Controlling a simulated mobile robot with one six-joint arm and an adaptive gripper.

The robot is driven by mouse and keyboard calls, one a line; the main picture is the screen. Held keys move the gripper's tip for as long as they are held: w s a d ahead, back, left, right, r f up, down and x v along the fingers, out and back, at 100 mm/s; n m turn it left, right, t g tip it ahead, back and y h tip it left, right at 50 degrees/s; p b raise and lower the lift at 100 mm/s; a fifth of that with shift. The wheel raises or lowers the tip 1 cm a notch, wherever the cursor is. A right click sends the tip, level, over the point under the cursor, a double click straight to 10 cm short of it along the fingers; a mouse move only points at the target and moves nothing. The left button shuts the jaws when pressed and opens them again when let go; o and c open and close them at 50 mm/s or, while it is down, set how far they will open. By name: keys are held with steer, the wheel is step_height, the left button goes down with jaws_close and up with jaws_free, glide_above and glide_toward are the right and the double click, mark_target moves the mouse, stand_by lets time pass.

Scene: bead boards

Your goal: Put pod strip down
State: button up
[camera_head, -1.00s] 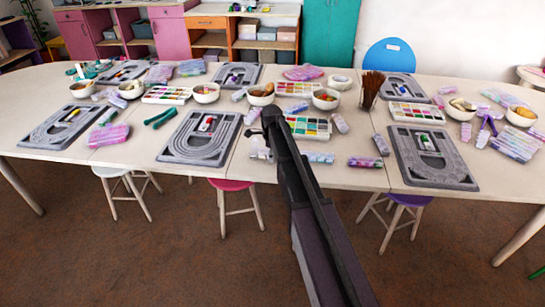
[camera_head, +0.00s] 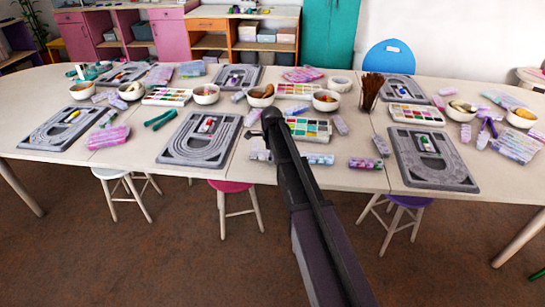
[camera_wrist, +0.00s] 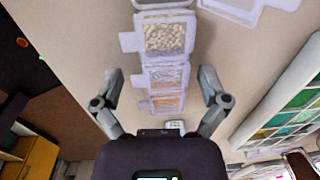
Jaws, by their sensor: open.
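The pod strip (camera_wrist: 166,75) is a row of clear, pale-lidded compartments with white, grey and orange beads. In the wrist view it lies on the tabletop, running away from me. My gripper (camera_wrist: 161,80) is open, with one finger on each side of the strip and visible gaps between. The strip's near end is partly hidden by the gripper body. In the head view, my gripper (camera_head: 259,134) is over the middle table's front part, and clear pods (camera_head: 260,149) show just below it.
A bead palette (camera_head: 309,129) with coloured compartments stands right of my gripper. A grey bead board (camera_head: 200,151) lies to the left and another board (camera_head: 432,169) to the right. Small bead packs (camera_head: 366,163) lie near the front edge. Bowls stand behind.

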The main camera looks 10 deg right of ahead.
steer(key=shift+r, duration=0.15)
step_height(320, 180, up, 12)
steer(key=p, duration=1.2)
steer(key=shift+s, duration=0.35)
steer(key=shift+a, duration=0.1)
steer(key=shift+s, duration=0.1)
steer(key=s+n, duration=2.1)
steer(key=s, duration=0.7)
steer(key=shift+d+n+g, duration=0.25)
steer(key=shift+n+g, duration=0.15)
